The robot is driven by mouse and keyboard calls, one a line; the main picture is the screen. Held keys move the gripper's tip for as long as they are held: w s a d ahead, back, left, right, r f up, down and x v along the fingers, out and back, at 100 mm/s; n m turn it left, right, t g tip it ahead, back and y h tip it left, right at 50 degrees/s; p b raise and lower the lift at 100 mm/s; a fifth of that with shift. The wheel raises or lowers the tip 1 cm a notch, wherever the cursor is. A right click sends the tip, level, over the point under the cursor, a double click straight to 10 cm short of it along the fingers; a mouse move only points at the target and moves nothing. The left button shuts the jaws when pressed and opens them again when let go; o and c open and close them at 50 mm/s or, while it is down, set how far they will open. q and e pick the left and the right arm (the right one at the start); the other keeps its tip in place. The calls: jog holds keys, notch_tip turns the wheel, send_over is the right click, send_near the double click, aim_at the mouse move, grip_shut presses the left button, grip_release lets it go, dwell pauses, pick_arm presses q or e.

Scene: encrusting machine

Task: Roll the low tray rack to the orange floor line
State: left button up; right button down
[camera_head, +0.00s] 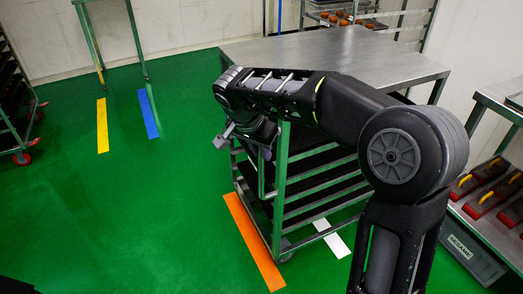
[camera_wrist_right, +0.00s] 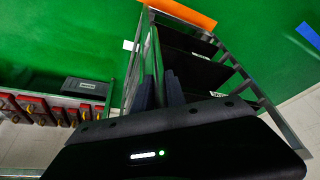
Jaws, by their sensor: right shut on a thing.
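The low tray rack (camera_head: 279,190) has metal posts and several dark shelf levels. It stands right beside the orange floor line (camera_head: 255,241), which runs along its left lower side; a caster shows close to the line's near end. The rack also shows in the right wrist view (camera_wrist_right: 194,16), with the orange line (camera_wrist_right: 186,12) at the top. My right gripper (camera_head: 262,146) is at the rack's upright bar; in the right wrist view its fingers (camera_wrist_right: 162,90) are closed on that bar. My arm hides the rack's upper part. My left gripper is out of view.
A steel table (camera_head: 340,52) stands behind the rack. A white floor strip (camera_head: 331,239) lies right of it. A bench with red items (camera_head: 485,190) and a grey bin (camera_head: 468,255) is at the right. Yellow (camera_head: 102,126) and blue (camera_head: 148,115) lines lie at left.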

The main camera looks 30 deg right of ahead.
jog(key=c, duration=1.4)
grip_release()
jog(key=shift+o, duration=0.2)
jog(key=shift+a+r, duration=0.1)
jog(key=p+v, duration=0.1)
jog(key=v, duration=0.6)
jog(key=shift+r+p, duration=0.3)
jog(key=shift+a+f, duration=0.1)
jog(key=shift+a, duration=0.1)
